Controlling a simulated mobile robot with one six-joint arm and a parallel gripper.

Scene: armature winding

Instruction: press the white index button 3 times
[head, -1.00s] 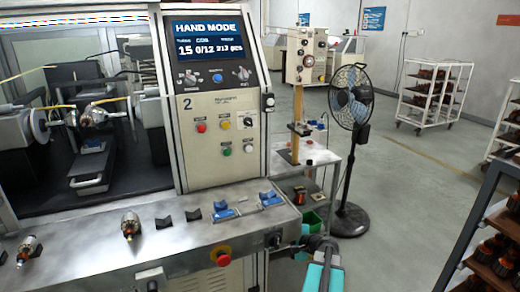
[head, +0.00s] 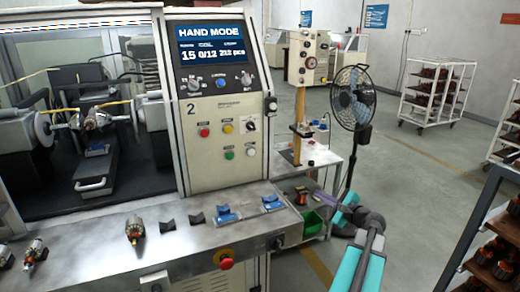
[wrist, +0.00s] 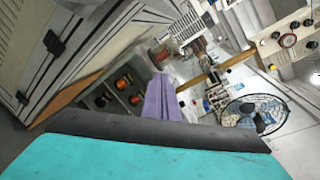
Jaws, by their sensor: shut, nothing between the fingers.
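The white button (head: 251,152) is at the lower right of the button group on the machine's panel (head: 222,172). It sits right of a green button (head: 229,155) and below a black rotary switch (head: 249,125). My gripper (head: 322,198) shows purple fingers right of the machine's front corner, well below and right of the white button and apart from the panel. In the wrist view my gripper (wrist: 160,80) is shut and empty. I cannot pick out the white button in the wrist view. The screen (head: 210,45) reads HAND MODE and 15 0/12.
A red button (head: 203,131) and a yellow button (head: 228,128) are near the white one. A red emergency knob (head: 226,263) sits on the machine's front. A fan (head: 353,98) and a side table with a green bin (head: 313,223) stand behind my arm. Open floor lies right of the fan.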

